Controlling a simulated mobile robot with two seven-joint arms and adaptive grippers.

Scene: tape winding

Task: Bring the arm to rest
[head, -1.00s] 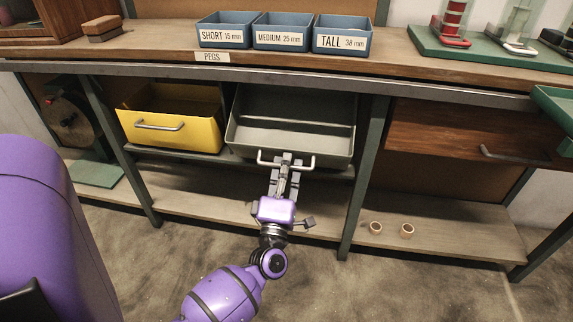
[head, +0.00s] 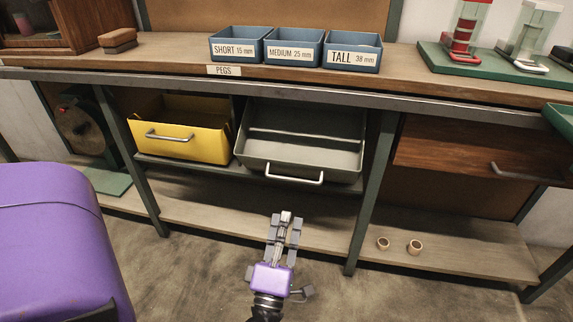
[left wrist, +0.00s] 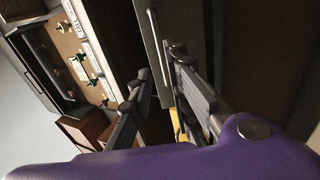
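My left gripper (head: 285,220) is in front of and below the grey drawer, apart from its handle. Its two fingers stand apart with nothing between them, and they also show spread in the left wrist view (left wrist: 158,68). The grey drawer (head: 300,155) is pulled out and looks empty inside; its pale bar handle (head: 295,178) is free. My right gripper is in neither view.
A yellow drawer (head: 182,143) stands partly open to the left. A wooden drawer (head: 450,150) is at the right. Two small rings (head: 383,243) (head: 414,247) lie on the lower shelf (head: 465,255). Blue peg bins (head: 238,50) stand on the bench. The floor in front is clear.

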